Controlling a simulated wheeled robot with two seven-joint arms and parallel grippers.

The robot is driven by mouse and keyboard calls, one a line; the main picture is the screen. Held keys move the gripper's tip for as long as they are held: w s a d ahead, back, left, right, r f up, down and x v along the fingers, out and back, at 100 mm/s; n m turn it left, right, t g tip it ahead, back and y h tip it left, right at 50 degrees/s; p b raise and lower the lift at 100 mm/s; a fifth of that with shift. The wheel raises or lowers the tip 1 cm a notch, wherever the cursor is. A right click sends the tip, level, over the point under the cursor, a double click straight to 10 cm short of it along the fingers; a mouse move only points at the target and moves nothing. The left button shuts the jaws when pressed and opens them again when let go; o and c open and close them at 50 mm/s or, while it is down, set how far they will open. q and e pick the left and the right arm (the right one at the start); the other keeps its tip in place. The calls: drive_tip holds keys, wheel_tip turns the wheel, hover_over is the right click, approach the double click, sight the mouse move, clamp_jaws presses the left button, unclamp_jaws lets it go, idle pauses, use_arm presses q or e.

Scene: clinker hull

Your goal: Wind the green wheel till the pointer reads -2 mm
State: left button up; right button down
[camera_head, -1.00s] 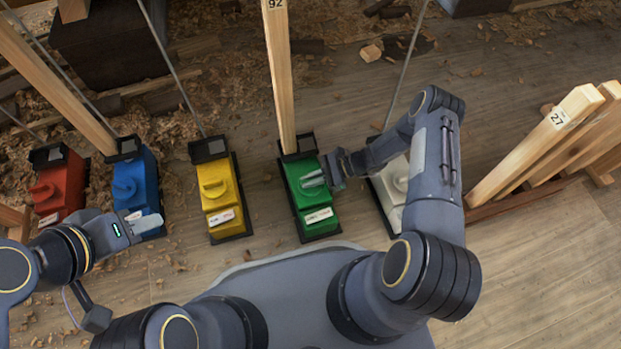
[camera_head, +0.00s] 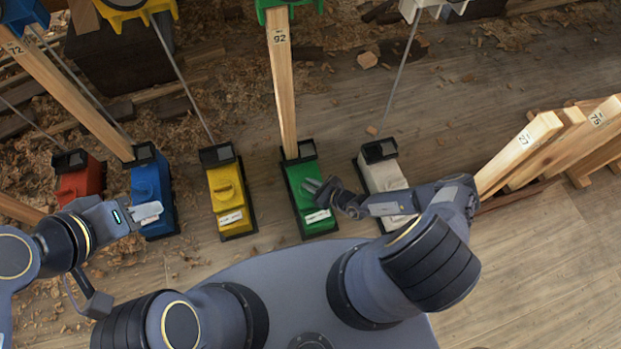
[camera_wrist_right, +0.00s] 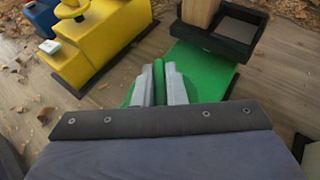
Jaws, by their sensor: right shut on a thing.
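The green box (camera_head: 302,172) stands on the floor near the middle of the head view, with a timber post rising from its far end. My right gripper (camera_head: 309,186) reaches its top from the right. In the right wrist view, the fingers (camera_wrist_right: 161,88) are shut on an upright green bar of the green wheel (camera_wrist_right: 159,68); the rest of the wheel is mostly hidden behind the fingers. My left gripper (camera_head: 150,212) hangs over the near end of the blue box, apart from the green one; its finger gap is unclear. I cannot make out a pointer or scale reading.
Red (camera_head: 80,180), blue (camera_head: 152,190) and yellow (camera_head: 228,195) boxes stand left of the green one, and a white box (camera_head: 383,175) stands to its right, partly under my right arm. Numbered timbers (camera_head: 520,150) lean at the right. Wood shavings litter the floor.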

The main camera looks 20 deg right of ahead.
drive_tip(key=shift+m+t+h+p, duration=0.5)
drive_tip(key=shift+m+h+p, duration=0.1)
drive_tip(key=shift+m+p, duration=0.15)
drive_tip(key=c, duration=1.5)
unclamp_jaws()
drive_tip(key=shift+s, duration=0.1)
drive_tip(key=p+v, duration=0.2)
drive_tip(key=v, duration=0.5)
drive_tip(key=shift+s+d+r+p, duration=0.1)
drive_tip(key=shift+s+d+p, duration=0.1)
drive_tip(key=shift+s+p, duration=0.1)
